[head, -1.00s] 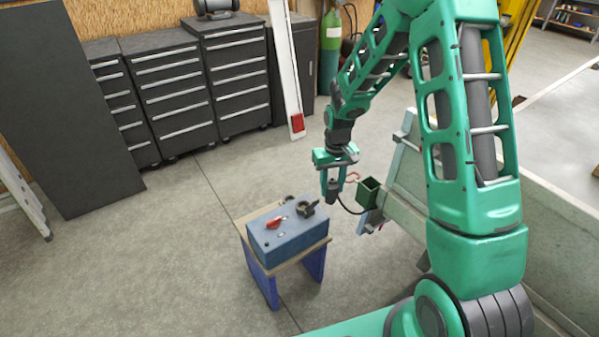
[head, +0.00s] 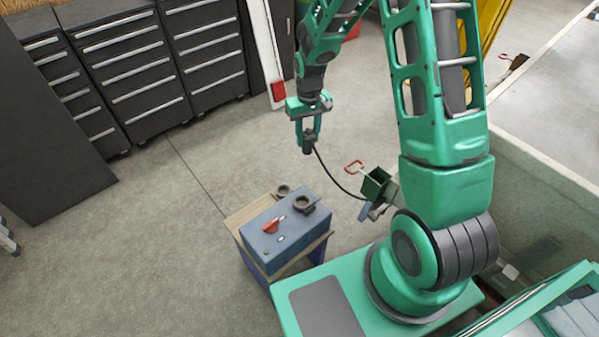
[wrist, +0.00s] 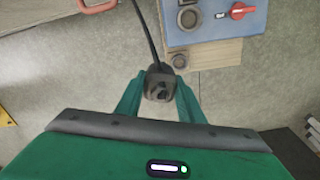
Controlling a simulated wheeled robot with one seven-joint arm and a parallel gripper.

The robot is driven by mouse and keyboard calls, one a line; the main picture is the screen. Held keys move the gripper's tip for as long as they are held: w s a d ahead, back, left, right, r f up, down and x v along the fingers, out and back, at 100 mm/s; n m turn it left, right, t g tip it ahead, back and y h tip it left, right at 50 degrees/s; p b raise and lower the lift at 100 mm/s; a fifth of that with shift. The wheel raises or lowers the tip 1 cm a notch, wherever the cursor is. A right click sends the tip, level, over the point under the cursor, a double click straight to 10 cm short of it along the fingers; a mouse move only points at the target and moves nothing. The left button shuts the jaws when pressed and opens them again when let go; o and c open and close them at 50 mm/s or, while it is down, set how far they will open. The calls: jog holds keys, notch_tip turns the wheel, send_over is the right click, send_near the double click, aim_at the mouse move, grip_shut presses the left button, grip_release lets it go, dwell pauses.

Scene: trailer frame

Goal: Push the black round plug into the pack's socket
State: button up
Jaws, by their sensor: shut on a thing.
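My gripper (head: 308,134) is shut on the black round plug (head: 308,147), holding it in the air beyond the pack. In the wrist view the plug (wrist: 160,84) sits between the two green fingers, its contact face toward the camera. A black cable (head: 335,176) runs from it to a green box at the right. The pack (head: 262,244) is a blue box with a red switch (head: 271,226). Its dark round socket (head: 304,204), with a lid standing open beside it, is on top; it also shows in the wrist view (wrist: 187,18). Plug and socket are apart.
The pack stands on a wooden-topped stand (head: 238,219) with blue legs. A grey ring-like part (head: 283,190) lies on the wood behind the pack. The green box (head: 376,184) and a red hook (head: 354,167) are to the right. Black drawer cabinets (head: 120,65) line the back; floor between is clear.

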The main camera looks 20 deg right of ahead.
jog(key=shift+s+a+f+n, duration=0.3)
jog(key=shift+s+a+n, duration=0.1)
jog(key=shift+n, duration=0.4)
jog(key=s+a+f+n, duration=0.5)
jog(key=s+f+n, duration=0.4)
jog(key=n, duration=1.1)
jog(key=shift+s+f, duration=0.15)
jog(key=shift+s, duration=0.25)
jog(key=shift+a+f, duration=0.1)
jog(key=shift+f, duration=0.3)
jog(key=shift+f, duration=0.45)
jog(key=shift+f, duration=0.1)
jog(key=shift+f, duration=0.5)
